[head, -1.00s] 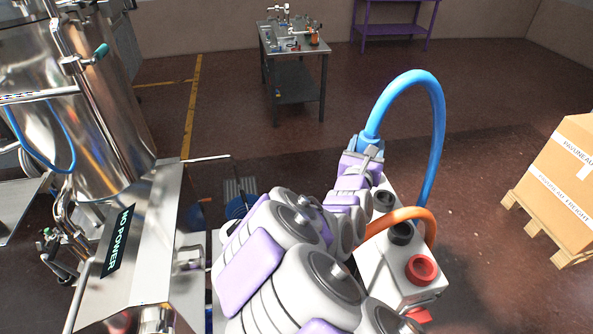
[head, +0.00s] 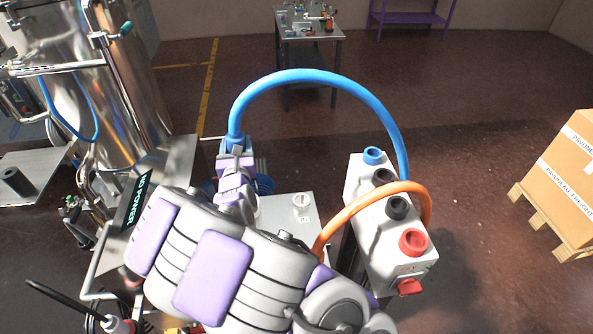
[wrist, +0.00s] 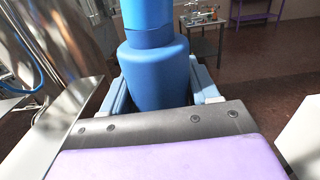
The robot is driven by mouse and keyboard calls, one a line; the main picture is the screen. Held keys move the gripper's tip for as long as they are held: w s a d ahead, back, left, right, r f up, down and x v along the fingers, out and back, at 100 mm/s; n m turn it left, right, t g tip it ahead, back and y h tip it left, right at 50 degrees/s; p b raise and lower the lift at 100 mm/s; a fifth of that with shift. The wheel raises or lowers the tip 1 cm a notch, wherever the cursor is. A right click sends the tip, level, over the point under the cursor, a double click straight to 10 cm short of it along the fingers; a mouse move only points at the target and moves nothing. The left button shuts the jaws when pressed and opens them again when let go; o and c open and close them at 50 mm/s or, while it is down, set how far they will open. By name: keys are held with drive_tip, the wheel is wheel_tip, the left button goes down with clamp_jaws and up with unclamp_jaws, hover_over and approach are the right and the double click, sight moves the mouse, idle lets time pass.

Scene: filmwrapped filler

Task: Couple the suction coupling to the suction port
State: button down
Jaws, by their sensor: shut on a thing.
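My gripper (head: 236,158) is shut on the blue suction coupling (wrist: 158,72) at the end of a thick blue hose (head: 315,75). In the wrist view the coupling sits upright between the two blue fingers; its lower end is hidden behind the gripper body. The hose arches up from my gripper and down to the right, behind a light grey box. My gripper is left of this box, apart from it.
The grey box (head: 373,235) carries a blue ring socket (head: 372,155), black sockets and a red one (head: 413,241). An orange hose (head: 365,199) loops over it. The steel tank (head: 125,90) and NO POWER panel stand left. Cartons on a pallet (head: 535,208) stand right.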

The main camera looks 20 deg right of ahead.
drive_tip(key=w+d+f+m+g+h+p, duration=0.1)
drive_tip(key=w+d+f, duration=0.15)
drive_tip(key=f, duration=0.35)
drive_tip(key=w+d+f+m+h+p, duration=0.1)
drive_tip(key=w+f+h+p, duration=0.15)
drive_tip(key=f, duration=0.25)
drive_tip(key=s+d+f+m+g+h+p, duration=0.1)
drive_tip(key=d+f+m+g+h, duration=0.1)
drive_tip(key=d+f, duration=0.3)
drive_tip(key=s+d+f+m+g+h+p, duration=0.1)
drive_tip(key=d+f, duration=0.4)
drive_tip(key=d, duration=0.8)
drive_tip(key=shift+s+d+f+m+g+h, duration=0.15)
drive_tip(key=shift+d+f+m+g+h, duration=0.2)
drive_tip(key=shift+g+h, duration=0.55)
drive_tip(key=shift+a, duration=0.2)
drive_tip(key=shift+f+b, duration=0.9)
drive_tip(key=shift+f, duration=1.95)
